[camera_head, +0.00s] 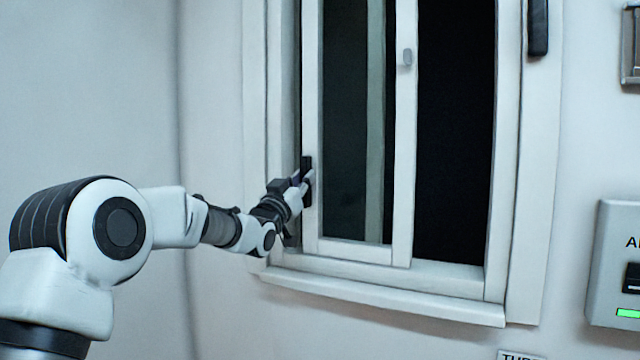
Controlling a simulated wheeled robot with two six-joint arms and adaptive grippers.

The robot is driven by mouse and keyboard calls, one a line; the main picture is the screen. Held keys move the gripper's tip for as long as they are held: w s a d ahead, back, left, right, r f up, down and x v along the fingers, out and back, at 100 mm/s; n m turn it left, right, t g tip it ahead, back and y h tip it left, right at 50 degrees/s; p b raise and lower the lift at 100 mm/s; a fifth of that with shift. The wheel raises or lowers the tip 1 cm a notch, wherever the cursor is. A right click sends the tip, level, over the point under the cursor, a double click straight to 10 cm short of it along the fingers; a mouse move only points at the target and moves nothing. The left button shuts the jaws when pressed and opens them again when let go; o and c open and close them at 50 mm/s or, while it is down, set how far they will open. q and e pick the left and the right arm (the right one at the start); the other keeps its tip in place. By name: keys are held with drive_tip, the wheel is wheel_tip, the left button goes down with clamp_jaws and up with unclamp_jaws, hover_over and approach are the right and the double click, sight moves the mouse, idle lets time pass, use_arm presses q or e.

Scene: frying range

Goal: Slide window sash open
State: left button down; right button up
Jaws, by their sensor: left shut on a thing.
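The white-framed window sash (404,130) stands in the white window frame (530,200). The sash covers the left part of the opening, and the right part is a dark gap. A small black handle (307,165) sits on the sash's left stile. My left gripper (303,184) is at this handle and shut on it; its fingertips are small and partly hidden. A small grey latch (407,57) is on the sash's right stile. My right gripper is not in view.
A white sill (390,303) juts out below the window. A black fitting (538,27) is on the frame's upper right. A grey control box (612,255) with a green light is on the wall at right. The wall at left is bare.

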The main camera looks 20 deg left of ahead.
use_arm(q)
drive_tip(key=shift+a, duration=0.2)
drive_tip(key=c, duration=1.1)
unclamp_jaws()
drive_tip(key=shift+w+f, duration=0.1)
drive_tip(key=shift+w, duration=0.05)
drive_tip(key=v, duration=1.2)
drive_tip(key=shift+d, duration=0.1)
